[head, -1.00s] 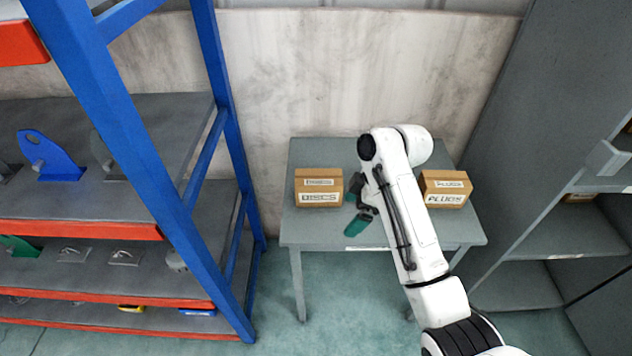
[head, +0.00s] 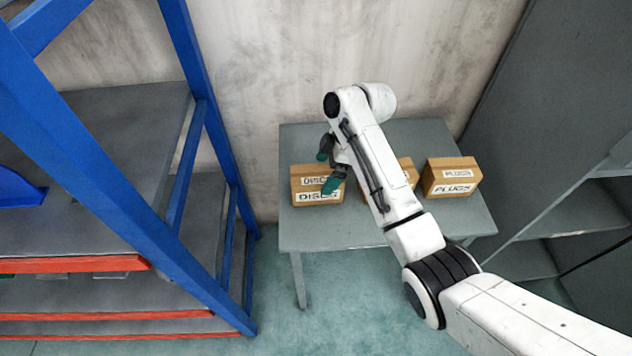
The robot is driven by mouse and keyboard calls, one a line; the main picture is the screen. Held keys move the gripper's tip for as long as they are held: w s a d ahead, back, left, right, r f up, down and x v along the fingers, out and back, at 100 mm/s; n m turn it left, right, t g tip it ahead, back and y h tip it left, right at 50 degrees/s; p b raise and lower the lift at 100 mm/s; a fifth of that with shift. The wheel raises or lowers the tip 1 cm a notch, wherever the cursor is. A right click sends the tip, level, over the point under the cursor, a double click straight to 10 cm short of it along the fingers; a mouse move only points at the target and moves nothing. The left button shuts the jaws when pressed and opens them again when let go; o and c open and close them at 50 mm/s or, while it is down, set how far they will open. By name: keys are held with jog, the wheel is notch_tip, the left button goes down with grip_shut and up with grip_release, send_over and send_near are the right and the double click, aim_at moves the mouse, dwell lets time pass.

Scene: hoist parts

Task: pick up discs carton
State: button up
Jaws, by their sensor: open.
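The discs carton (head: 304,184) is a brown box with white labels reading DISCS, on the left part of the grey table (head: 300,236). My gripper (head: 328,170) is open, with dark green fingers, at the carton's right end. One finger overlaps the front label in the picture and the other shows near the carton's back right edge. The carton still rests on the table. I cannot tell whether the fingers touch it.
A plugs carton (head: 450,178) stands on the table's right side. Another brown carton (head: 407,168) stands in the middle, mostly hidden behind my arm. A blue-framed shelf rack (head: 150,190) is at the left, a grey cabinet (head: 540,110) at the right. The table's front strip is clear.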

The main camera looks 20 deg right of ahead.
jog(key=x, duration=0.5)
jog(key=shift+w+a+f, duration=0.1)
jog(key=shift+a+f, duration=0.2)
jog(key=shift+f, duration=0.1)
jog(key=shift+f, duration=0.2)
jog(key=shift+c, duration=0.4)
jog(key=c, duration=1.2)
